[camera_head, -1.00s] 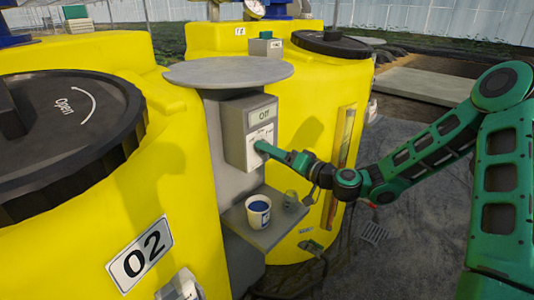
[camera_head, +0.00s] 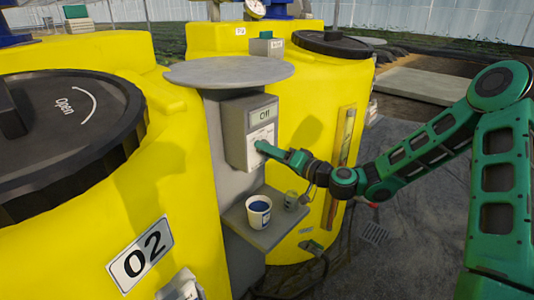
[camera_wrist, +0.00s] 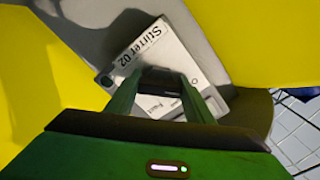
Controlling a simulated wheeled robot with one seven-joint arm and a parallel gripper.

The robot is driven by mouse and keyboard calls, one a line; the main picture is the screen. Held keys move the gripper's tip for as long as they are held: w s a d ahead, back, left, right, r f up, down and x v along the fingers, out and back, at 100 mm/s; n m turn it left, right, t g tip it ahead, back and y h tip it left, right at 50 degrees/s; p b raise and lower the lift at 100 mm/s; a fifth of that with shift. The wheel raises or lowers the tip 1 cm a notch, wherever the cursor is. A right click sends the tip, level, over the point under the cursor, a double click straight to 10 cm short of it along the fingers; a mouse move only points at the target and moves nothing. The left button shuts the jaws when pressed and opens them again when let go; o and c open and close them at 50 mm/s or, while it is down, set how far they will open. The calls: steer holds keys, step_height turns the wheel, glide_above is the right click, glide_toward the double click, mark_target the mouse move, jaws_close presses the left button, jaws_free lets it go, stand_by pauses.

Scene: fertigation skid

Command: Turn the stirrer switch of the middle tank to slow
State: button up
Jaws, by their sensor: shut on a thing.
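The stirrer switch box (camera_head: 240,150) is a pale grey box on a grey post between two yellow tanks. The fingers hide most of the knob and part of the scale. The tank marked 02 (camera_head: 170,190) stands at the left.
A round grey plate (camera_head: 228,72) tops the post. Another yellow tank (camera_head: 300,110) stands behind. Open floor lies to the right.

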steer(key=m, duration=0.4)
steer(key=shift+d+f+m, duration=0.1)
steer(key=shift+d+m, duration=0.1)
steer(key=shift+m, duration=0.1)
steer(key=shift+d+m, duration=0.1)
steer(key=shift+m, duration=1.7)
steer(key=o, duration=1)
steer(key=shift+w, duration=0.1)
steer(key=shift+o, duration=0.2)
steer(key=shift+s, duration=0.2)
steer(key=v, duration=1)
steer(key=shift+d, duration=0.2)
